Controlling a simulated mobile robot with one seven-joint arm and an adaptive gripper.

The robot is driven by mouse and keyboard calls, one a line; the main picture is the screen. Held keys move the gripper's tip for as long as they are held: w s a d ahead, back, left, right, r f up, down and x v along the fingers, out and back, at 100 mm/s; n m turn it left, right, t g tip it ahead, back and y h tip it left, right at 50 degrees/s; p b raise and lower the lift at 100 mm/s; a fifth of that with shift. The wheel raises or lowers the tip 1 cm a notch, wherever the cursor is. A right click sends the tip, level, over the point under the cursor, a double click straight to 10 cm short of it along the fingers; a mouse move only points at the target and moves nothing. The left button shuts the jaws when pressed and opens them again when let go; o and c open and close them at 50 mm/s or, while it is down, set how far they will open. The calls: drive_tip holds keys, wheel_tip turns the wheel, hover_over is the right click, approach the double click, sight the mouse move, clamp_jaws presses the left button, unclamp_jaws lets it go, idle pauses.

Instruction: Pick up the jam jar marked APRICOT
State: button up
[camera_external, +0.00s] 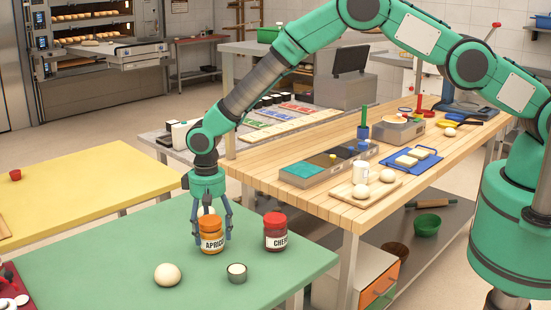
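The jam jar marked APRICOT (212,241) stands upright on the green table (110,262). It has an orange lid and a pale label, partly covered by a finger. My gripper (212,236) points down over this jar, with one finger at each side of it. The fingers look close to the jar's sides, but I cannot tell whether they touch it. A second jar (276,237), with a red lid and a label starting "CHE", stands just to the right, apart from my gripper.
A dough ball (167,275) and a small metal cup (237,273) sit in front of the jars. Another pale round thing shows behind the gripper. A yellow table (85,190) is behind left. A wooden bench (330,212) stands behind right.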

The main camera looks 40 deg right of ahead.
drive_tip(key=c, duration=1.2)
drive_tip(key=shift+r, duration=0.15)
drive_tip(key=shift+r, duration=4.9)
